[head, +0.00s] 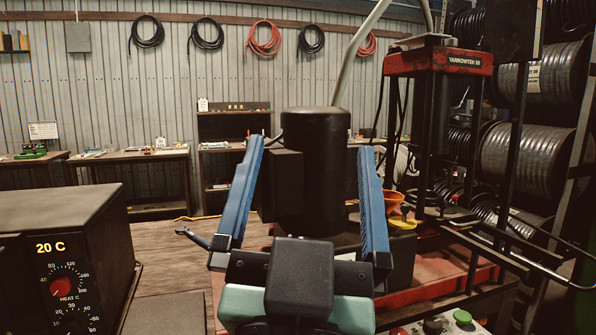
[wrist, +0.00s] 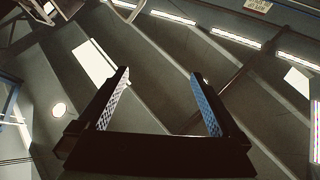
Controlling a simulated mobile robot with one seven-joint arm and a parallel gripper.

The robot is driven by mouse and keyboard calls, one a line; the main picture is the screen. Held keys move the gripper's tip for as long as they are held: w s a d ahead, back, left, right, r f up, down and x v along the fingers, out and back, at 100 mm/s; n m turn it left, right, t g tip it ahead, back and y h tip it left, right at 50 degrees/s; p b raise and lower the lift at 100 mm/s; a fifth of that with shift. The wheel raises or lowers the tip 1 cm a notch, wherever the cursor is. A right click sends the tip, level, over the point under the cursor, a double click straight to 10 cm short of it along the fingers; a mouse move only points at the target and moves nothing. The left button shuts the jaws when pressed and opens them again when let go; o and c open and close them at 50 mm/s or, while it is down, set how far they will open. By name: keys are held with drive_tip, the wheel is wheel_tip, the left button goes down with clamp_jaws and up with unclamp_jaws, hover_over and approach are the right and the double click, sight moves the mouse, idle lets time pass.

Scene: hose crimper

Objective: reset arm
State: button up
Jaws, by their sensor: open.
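My gripper (head: 309,165) is raised in the middle of the head view, with its two blue fingers pointing up and spread wide apart. Nothing is between the fingers. Behind it stands a dark cylindrical machine part (head: 316,170), partly covered by the fingers and wrist. In the wrist view my gripper (wrist: 163,82) is also open and empty, and it faces the ceiling (wrist: 165,50) with its bright strip lights.
A dark heater box (head: 60,235) reading 20 C stands at left on a wooden bench (head: 165,265). A red-topped press (head: 438,62) stands at right, near hose reels (head: 530,150). An orange funnel (head: 394,201) is right of my gripper. Back benches (head: 130,156) line the wall.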

drive_tip(key=s+r+n+t+y, duration=0.2)
drive_tip(key=s+r, duration=0.3)
drive_tip(key=r, duration=0.2)
drive_tip(key=shift+a+n+y, duration=0.3)
drive_tip(key=shift+a, duration=0.15)
